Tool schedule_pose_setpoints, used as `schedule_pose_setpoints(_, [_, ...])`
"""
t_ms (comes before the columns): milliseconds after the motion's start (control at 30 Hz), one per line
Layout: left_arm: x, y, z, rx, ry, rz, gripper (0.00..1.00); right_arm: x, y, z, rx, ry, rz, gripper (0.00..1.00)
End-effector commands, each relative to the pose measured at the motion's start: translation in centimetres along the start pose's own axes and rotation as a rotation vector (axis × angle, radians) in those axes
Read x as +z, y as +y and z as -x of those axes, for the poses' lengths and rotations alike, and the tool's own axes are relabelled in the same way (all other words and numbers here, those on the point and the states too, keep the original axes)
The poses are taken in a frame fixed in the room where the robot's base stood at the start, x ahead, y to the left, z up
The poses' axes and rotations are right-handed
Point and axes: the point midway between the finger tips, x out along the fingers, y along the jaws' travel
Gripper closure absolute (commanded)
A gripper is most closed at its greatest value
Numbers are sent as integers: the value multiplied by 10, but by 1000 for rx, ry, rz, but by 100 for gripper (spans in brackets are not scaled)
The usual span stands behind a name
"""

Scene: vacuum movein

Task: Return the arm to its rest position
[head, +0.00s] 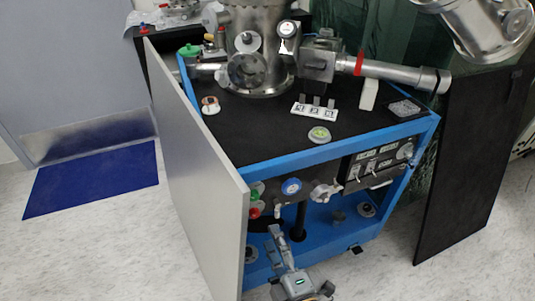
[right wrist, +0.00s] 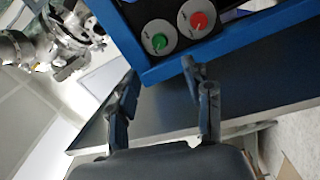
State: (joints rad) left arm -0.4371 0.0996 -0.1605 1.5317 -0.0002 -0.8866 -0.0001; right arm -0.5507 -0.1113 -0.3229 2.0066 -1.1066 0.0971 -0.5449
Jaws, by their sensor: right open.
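My right gripper (head: 279,238) is in the bottom middle of the head view, in front of the open front of the blue-framed cart (head: 340,150). In the right wrist view its two fingers (right wrist: 162,76) are spread, with nothing between them. The fingers are near the cart's blue edge; I cannot tell whether they touch it. A green button (right wrist: 159,42) and a red button (right wrist: 198,20) show just beyond the fingertips. My left gripper is not in view.
A grey panel (head: 195,165) stands open at the cart's left side, close to my right gripper. A black panel (head: 473,160) stands at right. Steel vacuum equipment (head: 262,40) sits on the cart. Floor around the blue mat (head: 95,180) is clear.

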Motion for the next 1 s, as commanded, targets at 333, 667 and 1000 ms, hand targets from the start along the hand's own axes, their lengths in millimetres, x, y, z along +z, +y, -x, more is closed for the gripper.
schedule_pose_setpoints(333, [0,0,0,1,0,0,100,52,-69,9,-170,-177,-251,50])
schedule_pose_setpoints(667, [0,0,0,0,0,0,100,150,-244,104,-588,-745,-849,50])
schedule_pose_setpoints(1000, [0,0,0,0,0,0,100,173,-330,214,-855,-1238,-1220,50])
